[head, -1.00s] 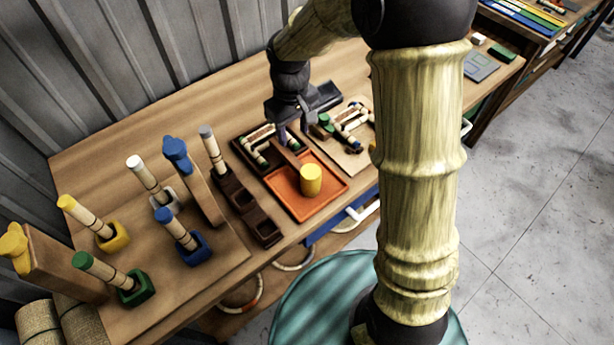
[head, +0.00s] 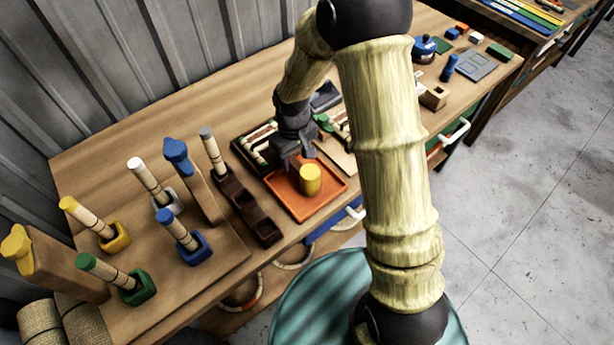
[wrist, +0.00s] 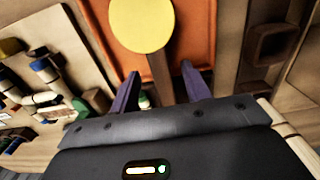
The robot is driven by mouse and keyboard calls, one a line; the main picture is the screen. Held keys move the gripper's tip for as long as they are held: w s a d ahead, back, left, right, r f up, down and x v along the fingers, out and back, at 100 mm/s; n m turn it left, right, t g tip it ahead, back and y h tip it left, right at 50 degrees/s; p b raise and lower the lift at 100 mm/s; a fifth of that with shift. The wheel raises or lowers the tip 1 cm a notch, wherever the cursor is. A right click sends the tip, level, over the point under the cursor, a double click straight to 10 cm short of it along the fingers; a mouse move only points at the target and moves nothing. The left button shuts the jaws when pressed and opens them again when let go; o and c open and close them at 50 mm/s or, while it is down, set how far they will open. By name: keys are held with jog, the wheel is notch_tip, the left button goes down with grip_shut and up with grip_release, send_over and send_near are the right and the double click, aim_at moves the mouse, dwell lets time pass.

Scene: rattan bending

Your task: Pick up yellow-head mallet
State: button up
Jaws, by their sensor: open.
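The yellow-head mallet (head: 311,180) sits in the orange tray (head: 288,204), its yellow cylindrical head at the tray's right middle. In the wrist view its yellow head (wrist: 142,25) fills the top centre, and its brown handle (wrist: 160,72) runs down toward my gripper. My gripper (head: 293,163) hangs over the tray's back left part, behind the head. In the wrist view my gripper (wrist: 159,72) is open, with one dark purple finger on each side of the handle. I cannot tell how far above the handle the fingers are.
To the left, several handled tools stand in coloured holders, including a yellow holder (head: 114,239), a green holder (head: 137,288) and a blue holder (head: 195,249). A dark slotted block (head: 250,210) lies just left of the tray. Wooden boards with bent pieces lie behind the tray.

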aim_at(296, 164)
jog(key=f, duration=0.2)
jog(key=f+p, duration=0.1)
jog(key=f, duration=0.1)
jog(key=shift+s+d, duration=0.1)
jog(key=shift+s, duration=0.15)
jog(key=shift+f, duration=0.55)
jog(key=shift+c, duration=0.2)
grip_shut()
